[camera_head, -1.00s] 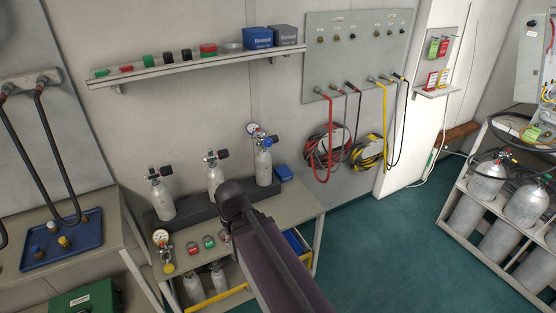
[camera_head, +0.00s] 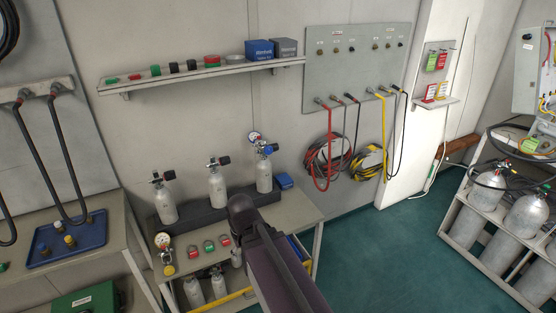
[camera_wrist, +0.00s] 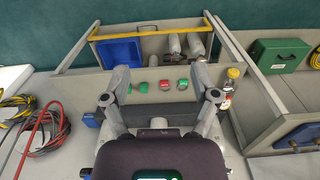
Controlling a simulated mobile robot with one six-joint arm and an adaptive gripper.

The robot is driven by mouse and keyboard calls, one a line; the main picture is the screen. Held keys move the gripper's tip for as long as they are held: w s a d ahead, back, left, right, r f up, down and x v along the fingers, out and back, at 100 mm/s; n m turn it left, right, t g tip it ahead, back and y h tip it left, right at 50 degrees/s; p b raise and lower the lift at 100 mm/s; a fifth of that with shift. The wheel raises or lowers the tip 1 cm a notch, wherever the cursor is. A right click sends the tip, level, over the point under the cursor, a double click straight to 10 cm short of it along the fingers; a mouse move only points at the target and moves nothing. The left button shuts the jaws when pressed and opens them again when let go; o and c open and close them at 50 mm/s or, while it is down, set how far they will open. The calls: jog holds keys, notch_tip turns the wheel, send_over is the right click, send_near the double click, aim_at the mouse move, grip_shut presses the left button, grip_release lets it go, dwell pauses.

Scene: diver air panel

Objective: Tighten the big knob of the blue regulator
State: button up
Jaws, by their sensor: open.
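The blue regulator (camera_head: 267,149) sits on top of the rightmost of three grey cylinders, with a round white gauge (camera_head: 254,138) at its upper left. Its big knob is too small to make out clearly. The cylinder (camera_head: 264,175) stands upright in a dark rack. In the head view my arm rises in front of the bench and my gripper's fingers do not show. In the wrist view my gripper (camera_wrist: 160,78) is open and empty, its two fingers spread apart over the bench.
Two more cylinders with black-knobbed valves (camera_head: 162,178) (camera_head: 214,162) stand left in the rack. Several rings (camera_head: 209,246) and a gauge with a yellow part (camera_head: 163,241) lie in front. A shelf (camera_head: 200,74) hangs above; a hose panel (camera_head: 355,65) is at right.

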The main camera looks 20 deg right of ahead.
jog(key=w+d+f+m+t+y+b, duration=0.25)
jog(key=w+m, duration=0.25)
jog(key=w, duration=0.5)
jog(key=m+t+h+b, duration=0.2)
jog(key=m+t+b, duration=0.85)
jog(key=m, duration=1.35)
send_near(269, 151)
jog(key=s+f+t+p, duration=0.1)
jog(key=f+t+p, duration=0.1)
jog(key=t+p, duration=0.1)
jog(key=shift+d, duration=0.1)
jog(key=shift+w+b, duration=0.25)
jog(key=shift+b, duration=0.05)
jog(key=shift+w+a+f+b, duration=0.1)
jog(key=shift+w+f+b, duration=0.3)
jog(key=shift+w, duration=1.3)
jog(key=shift+w+a+f+b, duration=0.1)
jog(key=shift+w+f+b, duration=0.25)
jog(key=shift+w, duration=1.35)
jog(key=shift+w+f+b, duration=0.35)
jog(key=shift+w+f, duration=0.05)
jog(key=shift+w, duration=1.3)
